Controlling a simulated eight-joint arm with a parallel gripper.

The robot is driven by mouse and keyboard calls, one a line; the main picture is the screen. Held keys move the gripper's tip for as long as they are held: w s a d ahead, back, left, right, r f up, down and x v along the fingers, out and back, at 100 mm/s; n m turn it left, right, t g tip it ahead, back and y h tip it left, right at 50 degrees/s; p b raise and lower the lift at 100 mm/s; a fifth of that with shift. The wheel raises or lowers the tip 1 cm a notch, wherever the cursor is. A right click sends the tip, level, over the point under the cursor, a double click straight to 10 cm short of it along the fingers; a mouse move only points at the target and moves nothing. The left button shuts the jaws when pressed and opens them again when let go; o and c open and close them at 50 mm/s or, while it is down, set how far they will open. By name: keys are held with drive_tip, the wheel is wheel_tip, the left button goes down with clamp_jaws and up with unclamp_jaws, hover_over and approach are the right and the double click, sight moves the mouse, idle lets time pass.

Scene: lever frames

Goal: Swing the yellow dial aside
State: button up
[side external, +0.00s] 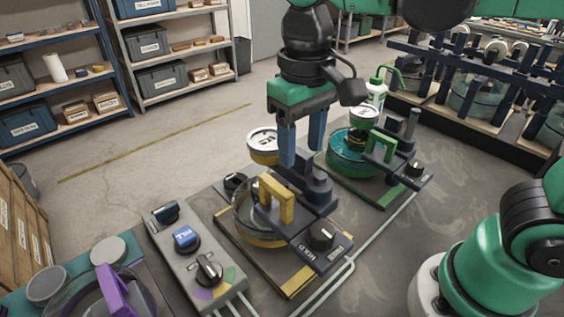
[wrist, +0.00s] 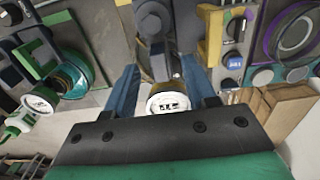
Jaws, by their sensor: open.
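The yellow dial (side external: 263,147) is a round gauge with a yellow rim and a white face, raised above the yellow-marked station. In the side view it is just left of my gripper (side external: 302,158), partly behind the nearer blue finger. In the wrist view the dial (wrist: 168,101) shows between the two blue fingers of my gripper (wrist: 160,68), nearer the right one. The fingers are apart with nothing clamped. I cannot tell whether either finger touches the dial.
A yellow handle (side external: 278,199) and a black knob (side external: 321,235) stand on the station below. A green station with its own dial (side external: 365,112) and a green-capped bottle (side external: 376,91) are to the right. A grey control box (side external: 190,250) stands left. Clear floor lies behind.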

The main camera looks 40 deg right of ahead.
drive_tip(key=shift+f, duration=0.65)
clamp_jaws()
idle(1.0)
